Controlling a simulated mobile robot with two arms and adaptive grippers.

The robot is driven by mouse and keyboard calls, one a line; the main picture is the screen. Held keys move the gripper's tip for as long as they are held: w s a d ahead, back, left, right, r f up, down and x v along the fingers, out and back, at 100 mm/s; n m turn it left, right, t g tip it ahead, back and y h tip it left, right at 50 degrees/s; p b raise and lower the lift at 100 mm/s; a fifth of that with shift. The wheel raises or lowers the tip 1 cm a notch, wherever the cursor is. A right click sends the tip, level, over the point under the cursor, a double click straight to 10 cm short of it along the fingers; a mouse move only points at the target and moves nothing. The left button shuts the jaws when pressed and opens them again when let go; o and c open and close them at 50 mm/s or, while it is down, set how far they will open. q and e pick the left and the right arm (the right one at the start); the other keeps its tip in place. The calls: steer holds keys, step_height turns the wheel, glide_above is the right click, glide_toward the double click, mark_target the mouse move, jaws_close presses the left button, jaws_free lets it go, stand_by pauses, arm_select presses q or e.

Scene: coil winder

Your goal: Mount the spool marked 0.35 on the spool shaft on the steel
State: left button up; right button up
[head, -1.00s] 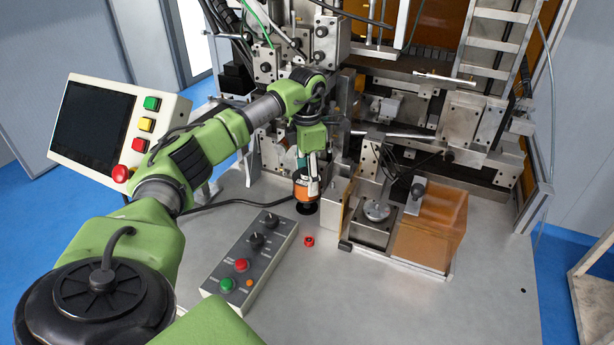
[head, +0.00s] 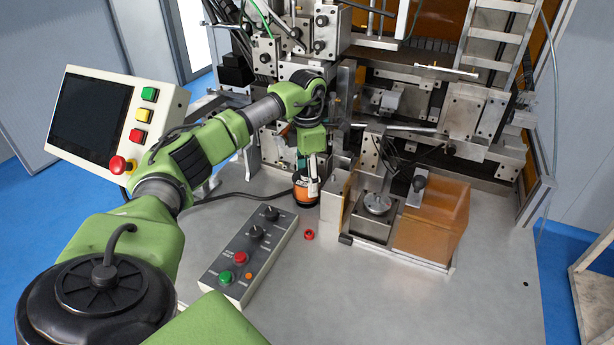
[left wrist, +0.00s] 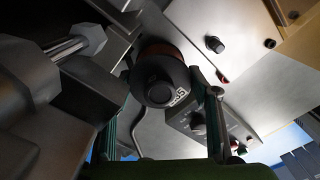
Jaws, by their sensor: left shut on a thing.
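The spool (head: 305,188) is orange with dark ends. It stands low, close over or on the steel table (head: 330,290), left of the machine's front blocks; I cannot tell whether it touches the table. My left gripper (head: 312,185) is shut on it from above. In the left wrist view the spool (left wrist: 160,85) sits between the two fingers, its dark end face showing, with a tilted white marking that looks like 0.35. A bright metal rod with a hexagonal end (left wrist: 88,40) shows at left there; I cannot tell if it is the spool shaft. My right gripper is not in view.
A control box (head: 248,252) with knobs and buttons lies front left of the spool. A small red ring (head: 309,235) lies nearby. An amber box (head: 432,222) and a block with a round disc (head: 376,203) stand right. The front right table is clear.

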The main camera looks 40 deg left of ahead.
arm_select(q)
steer(key=shift+f+b, duration=0.3)
steer(key=shift+f, duration=0.25)
steer(key=shift+f, duration=0.4)
steer(key=o, duration=1.8)
steer(key=shift+c, duration=0.2)
step_height(320, 180, up, 12)
